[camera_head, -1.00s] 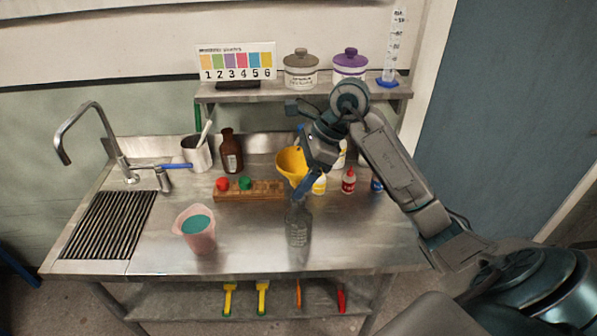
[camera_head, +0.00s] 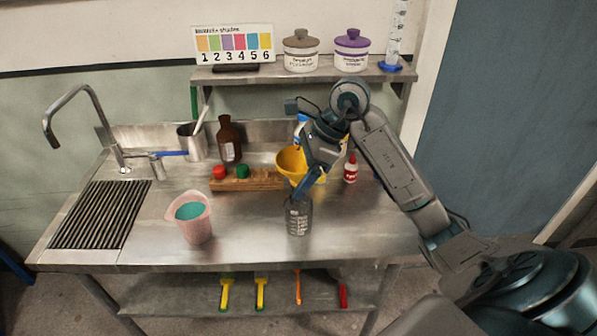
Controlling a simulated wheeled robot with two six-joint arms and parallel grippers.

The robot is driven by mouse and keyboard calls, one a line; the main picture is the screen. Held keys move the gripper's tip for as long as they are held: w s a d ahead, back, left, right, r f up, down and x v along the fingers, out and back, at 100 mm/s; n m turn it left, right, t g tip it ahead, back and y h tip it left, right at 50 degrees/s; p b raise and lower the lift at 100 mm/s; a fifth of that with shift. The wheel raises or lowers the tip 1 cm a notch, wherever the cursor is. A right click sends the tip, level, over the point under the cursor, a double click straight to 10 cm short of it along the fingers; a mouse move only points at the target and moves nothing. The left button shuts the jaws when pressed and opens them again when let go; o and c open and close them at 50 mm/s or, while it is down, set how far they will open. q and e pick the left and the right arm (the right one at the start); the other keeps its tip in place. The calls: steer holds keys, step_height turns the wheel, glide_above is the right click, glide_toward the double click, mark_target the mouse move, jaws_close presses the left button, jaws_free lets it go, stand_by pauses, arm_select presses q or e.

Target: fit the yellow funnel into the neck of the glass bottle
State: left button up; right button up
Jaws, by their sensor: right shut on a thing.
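The yellow funnel (camera_head: 288,164) shows its wide mouth facing up, partly covered by my right gripper. My right gripper (camera_head: 305,187) is shut on the funnel, with its blue fingers pointing down over the bottle's top. The clear glass bottle (camera_head: 298,218) stands upright on the steel bench just below the fingers. The bottle's neck and the funnel's spout are hidden behind the fingers, so I cannot tell whether the spout is in the neck. My left gripper is out of view.
A pink beaker of teal liquid (camera_head: 194,225) stands to the left. Behind are a wooden rack (camera_head: 250,184) with red and green caps, a brown bottle (camera_head: 229,142) and a red-labelled bottle (camera_head: 350,171). The bench front between beaker and glass bottle is clear.

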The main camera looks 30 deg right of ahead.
steer(key=o, duration=1)
steer(key=shift+c, duration=0.2)
arm_select(q)
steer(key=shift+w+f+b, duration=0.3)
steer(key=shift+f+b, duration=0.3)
steer(key=shift+b, duration=0.05)
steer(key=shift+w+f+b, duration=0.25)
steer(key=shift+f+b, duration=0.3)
steer(key=shift+b, duration=0.05)
arm_select(e)
steer(key=v, duration=1)
steer(key=shift+r, duration=0.35)
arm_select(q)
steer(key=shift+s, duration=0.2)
arm_select(e)
steer(key=shift+d, duration=0.15)
